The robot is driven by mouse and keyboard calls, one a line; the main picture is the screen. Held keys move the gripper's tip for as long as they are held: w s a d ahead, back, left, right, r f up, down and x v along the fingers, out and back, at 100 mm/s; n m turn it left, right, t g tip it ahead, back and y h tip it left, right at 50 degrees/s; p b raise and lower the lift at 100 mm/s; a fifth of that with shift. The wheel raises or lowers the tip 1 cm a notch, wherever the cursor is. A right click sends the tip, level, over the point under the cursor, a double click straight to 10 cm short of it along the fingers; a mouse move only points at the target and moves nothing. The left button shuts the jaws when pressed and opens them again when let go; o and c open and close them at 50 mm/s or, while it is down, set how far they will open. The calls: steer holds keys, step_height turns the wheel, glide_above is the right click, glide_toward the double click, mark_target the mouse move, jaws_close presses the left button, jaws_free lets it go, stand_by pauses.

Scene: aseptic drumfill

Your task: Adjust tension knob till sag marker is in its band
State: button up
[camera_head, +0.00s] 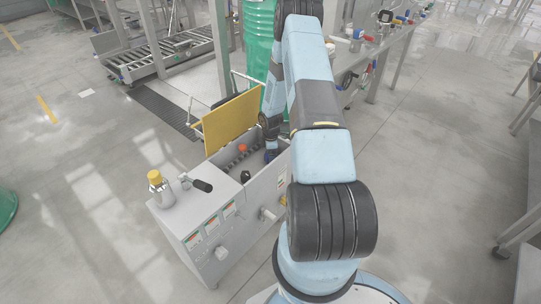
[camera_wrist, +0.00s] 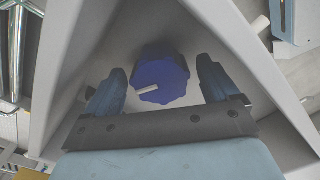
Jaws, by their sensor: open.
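A blue scalloped knob (camera_wrist: 162,80) with a pale pointer bar shows in the wrist view, inside a grey housing. My gripper (camera_wrist: 162,92) is open, with one finger on each side of the knob. Gaps show between the fingers and the knob, so I see no grip on it. In the head view my arm reaches down to the right side of the open grey machine cabinet (camera_head: 197,225), and a bit of blue (camera_head: 270,155) shows at the arm's end there. I cannot make out a sag marker or its band in either view.
A yellow lid (camera_head: 231,122) stands raised behind the cabinet opening. A black-handled lever (camera_head: 202,185) and a yellow-capped bottle (camera_head: 156,180) are on the cabinet top. A green drum (camera_head: 259,50) and a roller conveyor (camera_head: 165,52) stand behind.

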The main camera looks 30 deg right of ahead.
steer(key=shift+c, duration=0.2)
steer(key=c, duration=1)
steer(key=shift+m, duration=0.5)
steer(key=m, duration=0.4)
steer(key=shift+m, duration=0.3)
steer(key=m, duration=1.2)
steer(key=shift+m, duration=0.4)
steer(key=m, duration=0.5)
steer(key=shift+a, duration=0.1)
steer(key=shift+m, duration=0.3)
